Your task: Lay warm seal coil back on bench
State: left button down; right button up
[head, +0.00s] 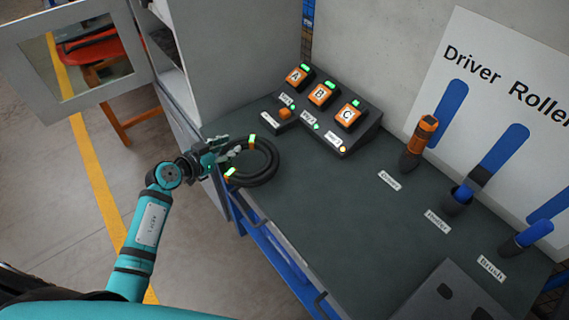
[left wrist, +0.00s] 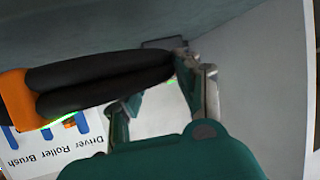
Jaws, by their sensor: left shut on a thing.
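The seal coil (head: 273,165) is a thick black ring with orange bands and small green lit marks. It is at the left end of the dark bench top (head: 330,220), near the front edge. My left gripper (head: 228,150) is shut on the coil's left side. I cannot tell whether the coil touches the bench. In the left wrist view the coil (left wrist: 95,80) shows as doubled black tubing with an orange band, running left from the jaws. My right gripper is not in view.
A sloped panel with orange buttons A, B and C (head: 322,95) stands behind the coil. An orange driver (head: 424,132), a roller (head: 460,195) and a brush (head: 530,237) stand to the right. A cabinet with an open windowed door (head: 75,60) is at left. The middle bench is clear.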

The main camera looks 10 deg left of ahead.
aim_at(271, 153)
pick_arm(q)
jog(key=w+d, duration=0.1)
jog(key=d, duration=0.3)
jog(key=d+p, duration=0.1)
jog(key=d, duration=0.3)
jog(key=w+d+p, duration=0.1)
jog(key=d, duration=0.3)
jog(key=shift+w+d+f, duration=0.35)
jog(key=f, duration=0.3)
jog(key=shift+d+f+b, duration=0.15)
jog(key=shift+d+b, duration=0.15)
jog(key=shift+w+f, duration=0.1)
jog(key=shift+f, duration=0.1)
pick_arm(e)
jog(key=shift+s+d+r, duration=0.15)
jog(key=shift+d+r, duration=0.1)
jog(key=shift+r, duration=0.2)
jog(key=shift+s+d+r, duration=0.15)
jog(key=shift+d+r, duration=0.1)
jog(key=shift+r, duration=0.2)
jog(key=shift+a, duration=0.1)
pick_arm(q)
jog(key=shift+f, duration=0.1)
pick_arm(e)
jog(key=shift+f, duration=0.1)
pick_arm(q)
jog(key=c, duration=0.9)
grip_release()
jog(key=shift+f, duration=0.1)
